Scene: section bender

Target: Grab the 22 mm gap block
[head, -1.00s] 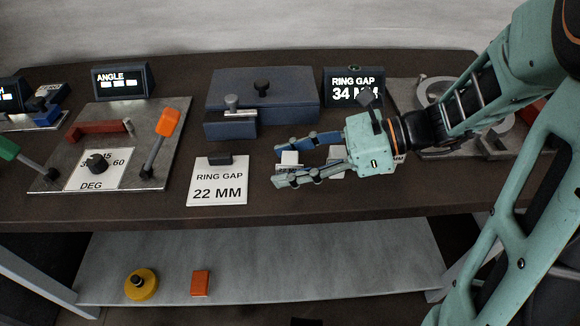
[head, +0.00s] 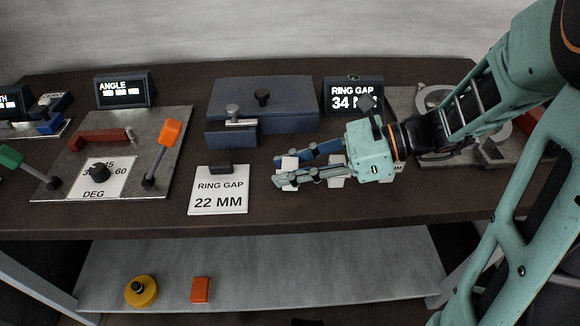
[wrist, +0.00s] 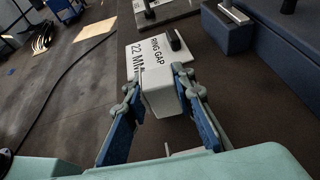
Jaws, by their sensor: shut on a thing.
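My gripper (head: 284,172) is shut on a small white block (head: 289,163) just above or at the dark bench top; I cannot tell if the block still touches the bench. In the wrist view the block (wrist: 160,92) sits between my two blue-and-grey fingers. No size mark on it is readable, so I cannot tell from the block itself that it is 22 mm. A white card reading "RING GAP 22 MM" (head: 218,203) lies left of my fingertips, with a dark bar at its far edge.
Another white piece (head: 336,181) shows beside my fingers, partly hidden. A blue box (head: 290,97) stands behind, and a display (head: 345,83) reads "RING GAP 34", its end hidden. An angle plate (head: 105,193) with levers lies left. The bench's front edge is close.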

